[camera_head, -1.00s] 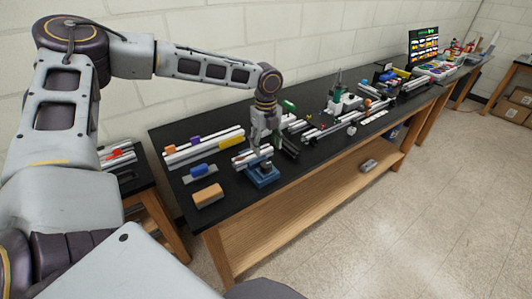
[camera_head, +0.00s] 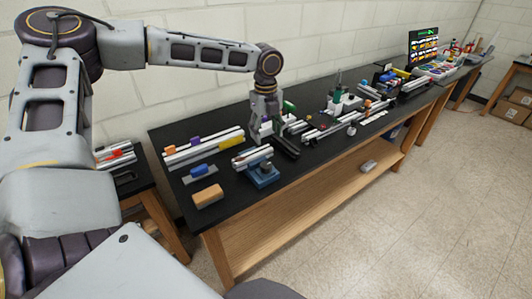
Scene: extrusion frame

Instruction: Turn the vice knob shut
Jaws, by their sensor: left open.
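The blue vice (camera_head: 263,178) stands on the black bench top near its front edge. A light extrusion piece (camera_head: 250,156) lies at its back left, and a small dark part that may be the knob shows on top of the vice; its setting is too small to tell. My left gripper (camera_head: 264,139) points down behind the vice, apart from it, among the parts on the bench. It is open, with nothing seen between its fingers. My right gripper is not in view.
An orange-brown block (camera_head: 208,196) and a blue block on a grey strip (camera_head: 199,171) lie left of the vice. Long extrusions (camera_head: 204,149) lie behind. A dark bar (camera_head: 285,146) and a green-handled part (camera_head: 289,107) are close to my left gripper.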

